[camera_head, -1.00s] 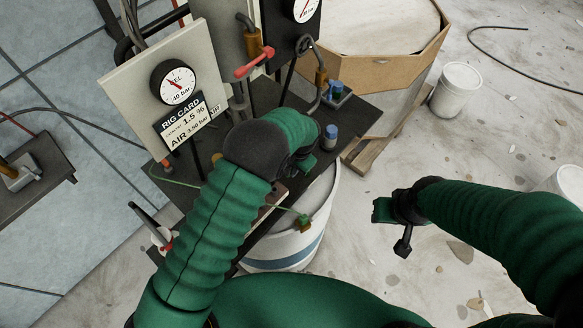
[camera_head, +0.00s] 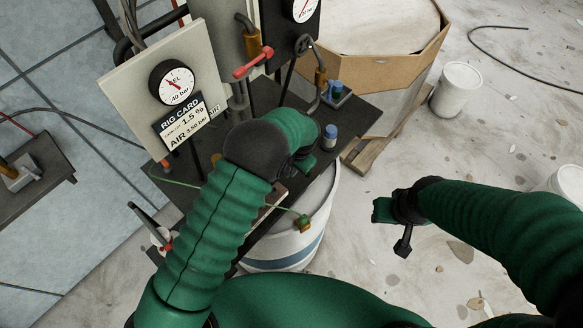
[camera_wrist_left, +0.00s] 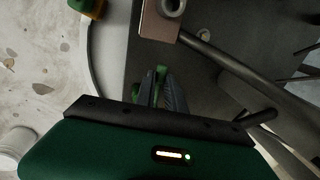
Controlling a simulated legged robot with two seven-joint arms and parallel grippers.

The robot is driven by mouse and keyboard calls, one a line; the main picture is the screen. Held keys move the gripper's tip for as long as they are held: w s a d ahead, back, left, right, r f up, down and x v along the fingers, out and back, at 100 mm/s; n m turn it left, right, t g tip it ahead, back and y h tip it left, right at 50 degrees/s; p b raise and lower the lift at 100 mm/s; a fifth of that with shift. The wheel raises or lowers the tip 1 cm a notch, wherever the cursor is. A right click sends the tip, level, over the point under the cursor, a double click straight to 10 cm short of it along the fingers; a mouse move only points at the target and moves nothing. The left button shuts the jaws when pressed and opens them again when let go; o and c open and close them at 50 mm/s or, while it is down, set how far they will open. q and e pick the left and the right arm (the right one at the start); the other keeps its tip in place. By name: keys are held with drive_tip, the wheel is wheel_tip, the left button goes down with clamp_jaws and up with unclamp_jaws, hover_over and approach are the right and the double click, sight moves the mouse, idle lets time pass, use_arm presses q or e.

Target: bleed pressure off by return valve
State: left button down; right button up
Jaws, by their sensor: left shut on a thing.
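My left gripper (camera_head: 305,160) is low over the dark bench top, mostly hidden behind its own wrist in the head view. In the left wrist view its ridged grey fingers (camera_wrist_left: 165,95) are shut on a small green piece (camera_wrist_left: 161,74); I cannot tell whether this is the return valve's handle. A valve with a red lever (camera_head: 252,62) stands behind, and a brass valve with a dark handle (camera_head: 320,76) is to its right. A round gauge (camera_head: 174,83) marked 40 bar is on the pale panel. My right gripper (camera_head: 383,210) hangs over the floor, apart from everything.
The rig card (camera_head: 184,122) is below the gauge. A blue-capped fitting (camera_head: 330,134) stands on the bench top (camera_head: 355,118). A white drum (camera_head: 285,250) is under the bench edge. A green-yellow tag (camera_head: 303,224) hangs on a cord. A white bucket (camera_head: 457,90) stands on open floor.

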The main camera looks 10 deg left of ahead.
use_arm(q)
drive_tip(key=shift+s+a+f, duration=0.2)
drive_tip(key=shift+s, duration=0.05)
drive_tip(key=shift+s+f+t+h+b, duration=0.1)
drive_tip(key=shift+f+t+h+b, duration=0.3)
drive_tip(key=shift+b, duration=0.5)
wheel_tip(320, 180, down, 3)
drive_tip(key=t+h+b, duration=0.1)
drive_tip(key=t+b, duration=0.1)
drive_tip(key=b, duration=0.2)
drive_tip(key=t+h+b, duration=0.1)
drive_tip(key=t+b, duration=0.1)
drive_tip(key=b, duration=0.2)
drive_tip(key=shift+s+a+f+n, duration=0.1)
drive_tip(key=shift+f+n, duration=0.1)
drive_tip(key=shift+n, duration=0.1)
drive_tip(key=shift+f+t+h+b, duration=0.1)
drive_tip(key=shift+t+h+b, duration=0.4)
drive_tip(key=shift+b, duration=0.4)
drive_tip(key=c, duration=1.6)
unclamp_jaws()
drive_tip(key=shift+o, duration=1)
drive_tip(key=shift+r, duration=0.2)
